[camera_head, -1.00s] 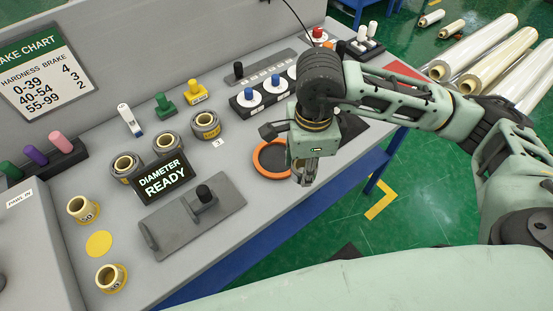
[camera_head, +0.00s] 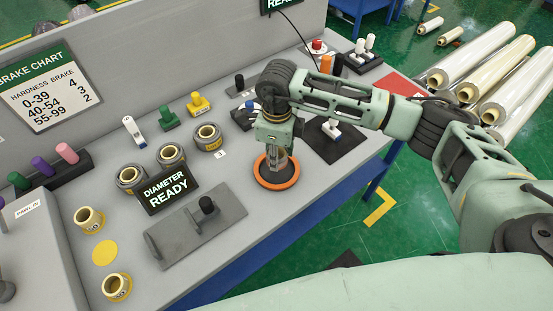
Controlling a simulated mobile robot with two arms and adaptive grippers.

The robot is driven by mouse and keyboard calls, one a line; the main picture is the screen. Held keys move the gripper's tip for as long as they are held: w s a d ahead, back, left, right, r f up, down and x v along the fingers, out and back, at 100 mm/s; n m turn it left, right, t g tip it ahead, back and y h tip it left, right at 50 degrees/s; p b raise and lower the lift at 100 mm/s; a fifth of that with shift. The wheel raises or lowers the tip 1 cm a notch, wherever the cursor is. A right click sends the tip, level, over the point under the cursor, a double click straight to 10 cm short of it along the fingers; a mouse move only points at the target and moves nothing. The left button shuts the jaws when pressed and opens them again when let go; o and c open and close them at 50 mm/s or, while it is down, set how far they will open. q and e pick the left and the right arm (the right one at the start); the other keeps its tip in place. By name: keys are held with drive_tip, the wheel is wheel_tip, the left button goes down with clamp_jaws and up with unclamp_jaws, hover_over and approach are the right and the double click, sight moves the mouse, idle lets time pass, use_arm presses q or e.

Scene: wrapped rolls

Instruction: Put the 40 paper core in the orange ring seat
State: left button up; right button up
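The orange ring seat (camera_head: 293,181), an orange ring around a dark centre, lies on the grey bench. My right gripper (camera_head: 275,168) points down over it, low and close to its centre. A pale shape shows between its fingers, too small to identify, and I cannot tell whether they are closed on it. Two tan paper cores stand at the left, an upper one (camera_head: 89,220) and a lower one (camera_head: 117,287); their numbers are hard to read. The yellow round spot (camera_head: 104,252) between them is empty. I cannot identify the 40 core. My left gripper is not in view.
Several grey wrapped rolls (camera_head: 171,155) stand behind the DIAMETER READY display (camera_head: 167,189). A grey plate with a black knob (camera_head: 203,232) lies left of the ring. A dark pad with a white-and-blue lever (camera_head: 331,132) is to the right. The bench front edge is close.

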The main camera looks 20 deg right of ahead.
wheel_tip(320, 180, down, 4)
drive_tip(key=shift+w+r+p, duration=0.1)
drive_tip(key=shift+r+p, duration=0.1)
drive_tip(key=shift+p, duration=0.65)
drive_tip(key=shift+f, duration=0.25)
drive_tip(key=shift+f+b, duration=0.25)
drive_tip(key=shift+b, duration=0.05)
drive_tip(key=o, duration=1.2)
drive_tip(key=shift+r, duration=0.1)
drive_tip(key=shift+c, duration=0.2)
drive_tip(key=shift+r, duration=0.1)
